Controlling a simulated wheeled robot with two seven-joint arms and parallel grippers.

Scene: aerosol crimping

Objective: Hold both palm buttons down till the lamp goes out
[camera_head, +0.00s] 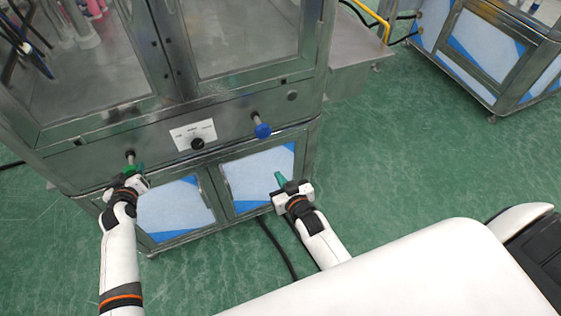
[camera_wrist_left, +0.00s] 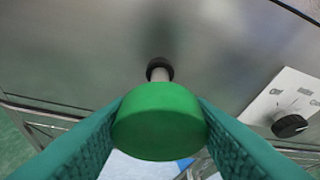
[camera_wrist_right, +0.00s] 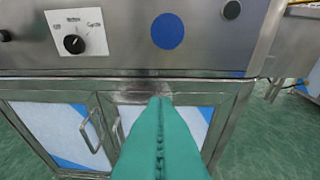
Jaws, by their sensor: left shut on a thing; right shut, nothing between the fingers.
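The green palm button (camera_head: 129,168) sticks out on a stem from the left of the machine's front panel. My left gripper (camera_head: 135,170) is shut around it. In the left wrist view the green button (camera_wrist_left: 160,122) sits between the two teal fingers, with its stem and dark collar behind. The blue palm button (camera_head: 263,131) is on the right of the panel and shows face-on in the right wrist view (camera_wrist_right: 167,31). My right gripper (camera_head: 280,178) is shut and empty, below and apart from the blue button. I cannot tell which part is the lamp.
A white plate with a black selector knob (camera_head: 197,144) sits between the buttons. A dark round fitting (camera_head: 291,96) is at the panel's upper right. Cabinet doors (camera_head: 258,178) with handles lie below the panel. Green floor is open to the right.

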